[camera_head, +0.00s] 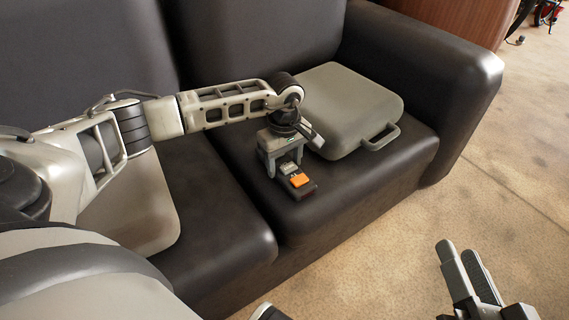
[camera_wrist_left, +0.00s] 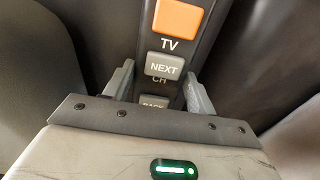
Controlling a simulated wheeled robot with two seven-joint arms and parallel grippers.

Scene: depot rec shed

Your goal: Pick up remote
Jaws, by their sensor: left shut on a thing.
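The remote (camera_head: 301,183) is dark with an orange button and grey buttons. It is at the front of the right-hand seat cushion of the dark sofa; I cannot tell whether it touches the cushion. My left gripper (camera_head: 285,172) points down over its rear end, shut on it. In the left wrist view the remote (camera_wrist_left: 183,45) runs between the two fingers of my left gripper (camera_wrist_left: 160,85), one on each side, with the "NEXT" button between them. My right gripper (camera_head: 458,250) is low at the right over the floor, away from the remote; its finger gap is unclear.
A grey case (camera_head: 350,105) with a handle lies on the cushion just behind and right of my left gripper. The sofa armrest (camera_head: 430,60) rises beyond it. A flat beige thing (camera_head: 135,205) lies on the left-hand seat. The floor (camera_head: 500,190) at right is clear.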

